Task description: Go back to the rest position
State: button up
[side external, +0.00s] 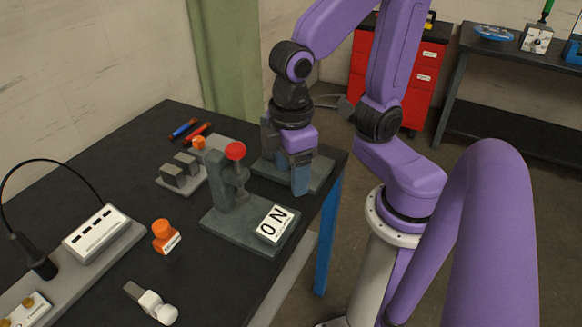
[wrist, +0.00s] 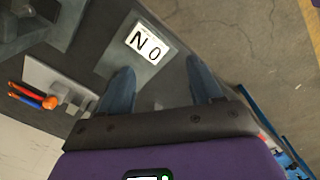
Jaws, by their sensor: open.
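My gripper (side external: 290,175) hangs fingers-down near the right edge of the black table (side external: 130,140), behind the grey fixture with the red knob. Its blue fingers are apart, with nothing seen between them. In the wrist view the open fingertips (wrist: 158,70) point toward a white label (wrist: 147,42) with black letters.
The red knob (side external: 235,151) tops the fixture's post. A red cabinet (side external: 425,75) is behind.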

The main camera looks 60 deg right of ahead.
jog(key=s+d+n, duration=0.2)
jog(key=s+d, duration=0.2)
jog(key=shift+s+d+f+y, duration=0.15)
jog(key=shift+s+f+y, duration=0.15)
jog(key=shift+s+y, duration=0.1)
jog(key=shift+o, duration=0.2)
jog(key=shift+w, duration=0.1)
dwell(0.7)
